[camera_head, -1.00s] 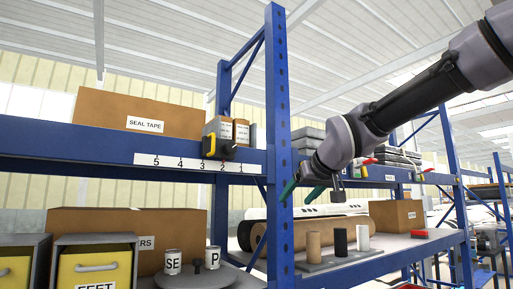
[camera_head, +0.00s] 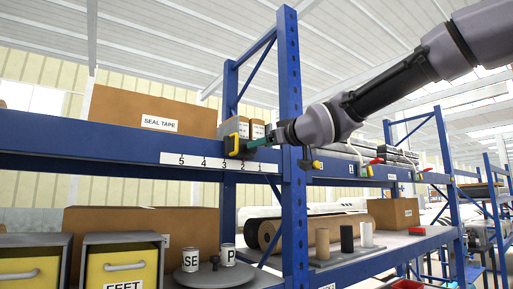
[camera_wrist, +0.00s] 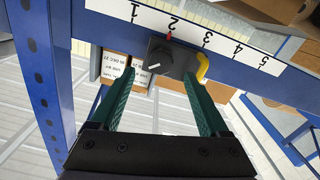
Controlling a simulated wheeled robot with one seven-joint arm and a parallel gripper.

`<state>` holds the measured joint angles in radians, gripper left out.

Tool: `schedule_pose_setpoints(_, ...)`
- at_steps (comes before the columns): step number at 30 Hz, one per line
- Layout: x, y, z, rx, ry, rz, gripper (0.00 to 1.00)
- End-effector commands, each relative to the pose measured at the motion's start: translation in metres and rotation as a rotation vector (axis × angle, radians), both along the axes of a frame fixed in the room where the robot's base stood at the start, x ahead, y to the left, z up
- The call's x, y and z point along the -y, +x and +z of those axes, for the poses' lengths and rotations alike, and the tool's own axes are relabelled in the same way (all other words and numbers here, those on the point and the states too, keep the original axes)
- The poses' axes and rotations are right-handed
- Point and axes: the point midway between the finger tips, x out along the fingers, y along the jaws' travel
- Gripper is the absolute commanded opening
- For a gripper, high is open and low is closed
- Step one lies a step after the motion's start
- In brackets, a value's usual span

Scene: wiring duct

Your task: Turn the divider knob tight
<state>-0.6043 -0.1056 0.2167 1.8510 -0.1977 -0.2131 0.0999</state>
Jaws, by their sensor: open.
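The divider's black clamp block with its dark knob (camera_wrist: 160,58) sits on the front of the blue beam, between my fingertips in the wrist view. A white mark shows on the knob. A yellow handle (camera_wrist: 203,68) is beside it and also shows in the head view (camera_head: 232,144). A red pointer (camera_wrist: 168,38) stands close to the 2 on the white number strip (camera_wrist: 222,48). My gripper (camera_wrist: 161,73) is open, its green fingers either side of the knob; I cannot tell whether they touch it. In the head view my gripper (camera_head: 258,143) partly hides the block.
Small labelled cartons (camera_wrist: 120,72) stand behind the beam by the divider. A blue upright (camera_head: 292,130) rises close to my wrist. A SEAL TAPE box (camera_head: 150,112) is on the upper shelf. Below are yellow drawers (camera_head: 122,268) and a round tray with cans (camera_head: 215,275).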

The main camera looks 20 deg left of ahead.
Motion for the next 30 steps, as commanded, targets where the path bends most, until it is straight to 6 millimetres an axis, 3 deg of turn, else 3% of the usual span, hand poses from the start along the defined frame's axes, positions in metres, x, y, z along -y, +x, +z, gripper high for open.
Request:
schedule_pose_setpoints(9,-0.036,0.031,0.0,-0.001,0.0,0.0,0.79)
schedule_pose_setpoints(20,-0.04,0.035,0.0,0.0,-0.001,-0.001,0.79)
schedule_pose_setpoints(21,-0.04,0.035,0.0,0.0,-0.001,-0.001,0.75)
schedule_pose_setpoints(27,-0.04,0.035,0.0,0.0,-0.001,-0.001,0.0)
schedule_pose_setpoints(30,-0.04,0.035,0.0,-0.001,0.0,-0.001,0.0)
